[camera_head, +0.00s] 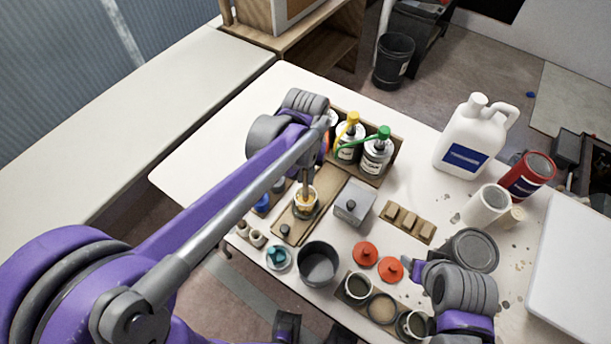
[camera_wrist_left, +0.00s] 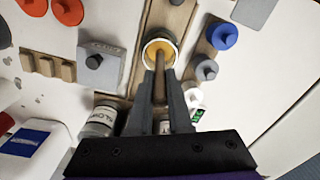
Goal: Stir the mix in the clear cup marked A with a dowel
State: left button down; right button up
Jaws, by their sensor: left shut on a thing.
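The clear cup (camera_head: 304,204) with amber mix stands on a wooden board on the table; it also shows in the left wrist view (camera_wrist_left: 158,50). I cannot read a mark on it. My left gripper (camera_wrist_left: 162,90) is shut on a wooden dowel (camera_wrist_left: 159,88), above the cup. The dowel (camera_head: 306,182) points down, with its lower end inside the cup at the mix; the tip is hidden. In the head view my left arm covers most of that gripper. My right arm is at the lower right; its fingers do not show clearly.
A grey box (camera_head: 352,203) stands right of the cup, with a dark pot (camera_head: 318,263) in front. Bottles with yellow and green tops (camera_head: 376,152) stand in a wooden crate behind. Red lids (camera_head: 365,254), a notched wooden block (camera_head: 408,222) and a white jug (camera_head: 475,138) are farther right.

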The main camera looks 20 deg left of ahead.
aim_at(306, 168)
pick_arm(q)
jog(key=shift+r+p, duration=1.15)
jog(key=shift+r, duration=1.2)
pick_arm(e)
jog(key=r, duration=0.1)
jog(key=w+r, duration=0.1)
jog(key=r, duration=0.1)
jog(key=shift+w+r, duration=0.1)
jog(key=shift+r, duration=0.1)
pick_arm(q)
jog(key=shift+r+p, duration=1.05)
jog(key=shift+r, duration=0.95)
jog(key=shift+f, duration=0.1)
pick_arm(e)
jog(key=r, duration=0.1)
jog(key=w+r, duration=0.1)
jog(key=r, duration=0.1)
jog(key=shift+w, duration=0.15)
pick_arm(q)
jog(key=shift+s, duration=0.1)
